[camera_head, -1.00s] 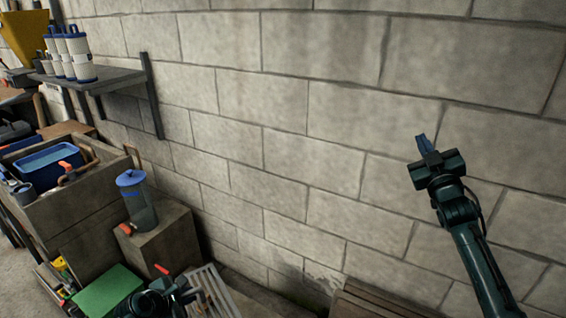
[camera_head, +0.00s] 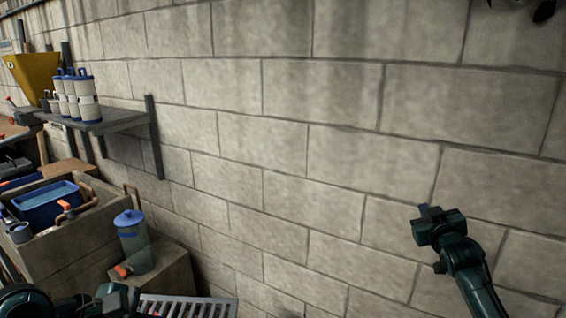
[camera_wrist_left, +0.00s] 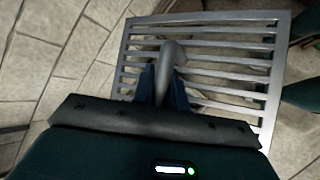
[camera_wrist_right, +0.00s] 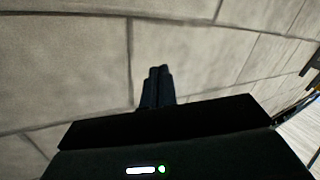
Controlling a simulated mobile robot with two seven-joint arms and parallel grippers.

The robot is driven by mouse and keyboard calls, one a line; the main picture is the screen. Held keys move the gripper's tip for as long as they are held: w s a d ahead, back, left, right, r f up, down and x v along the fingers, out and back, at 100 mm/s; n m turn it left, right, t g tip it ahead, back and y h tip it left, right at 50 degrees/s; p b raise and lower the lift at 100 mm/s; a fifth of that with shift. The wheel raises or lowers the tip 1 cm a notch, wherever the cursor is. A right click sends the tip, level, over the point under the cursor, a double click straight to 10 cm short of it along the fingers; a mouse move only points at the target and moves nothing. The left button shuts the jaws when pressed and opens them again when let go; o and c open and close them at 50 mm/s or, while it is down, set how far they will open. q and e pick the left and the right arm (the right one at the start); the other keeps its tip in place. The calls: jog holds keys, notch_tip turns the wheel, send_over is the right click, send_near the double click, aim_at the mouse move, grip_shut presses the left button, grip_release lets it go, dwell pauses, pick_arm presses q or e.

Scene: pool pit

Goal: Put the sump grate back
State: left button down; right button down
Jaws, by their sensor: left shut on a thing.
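The sump grate (camera_head: 190,308) is a pale grey slatted plate at the bottom edge of the head view, partly cut off. In the left wrist view the grate (camera_wrist_left: 130,32) shows nearly whole, with a curved handle (camera_wrist_left: 174,55) on its face. My left gripper (camera_wrist_left: 163,85) is shut on that handle, and it shows low in the head view (camera_head: 125,295). My right gripper (camera_head: 426,210) is raised in front of the bare wall. Its fingers (camera_wrist_right: 158,75) are together with nothing between them. The sump opening is not in view.
A crate (camera_head: 75,230) holds a blue tub (camera_head: 45,203). A wall shelf (camera_head: 115,121) carries several white bottles (camera_head: 75,95). The block wall (camera_head: 300,150) is otherwise bare.

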jog(key=s+a+f+n+g+y, duration=0.1)
jog(key=s+a+f+g+y, duration=0.1)
jog(key=s+a+f, duration=0.55)
jog(key=s+a+f+g+y, duration=0.1)
jog(key=s+a+f, duration=0.4)
jog(key=s+f, duration=0.55)
jog(key=s+a+f+g, duration=0.1)
jog(key=s+a+f, duration=0.1)
jog(key=s, duration=0.5)
jog(key=s+a+f+g+y, duration=0.1)
jog(key=s+a+f, duration=0.2)
jog(key=s, duration=0.4)
jog(key=s+a+f+g+y, duration=0.1)
jog(key=s+a+f, duration=0.2)
jog(key=s, duration=0.4)
jog(key=shift+s+a+f+m, duration=0.15)
jog(key=shift+s+a+m, duration=0.2)
jog(key=shift+a, duration=0.1)
jog(key=shift+a, duration=0.1)
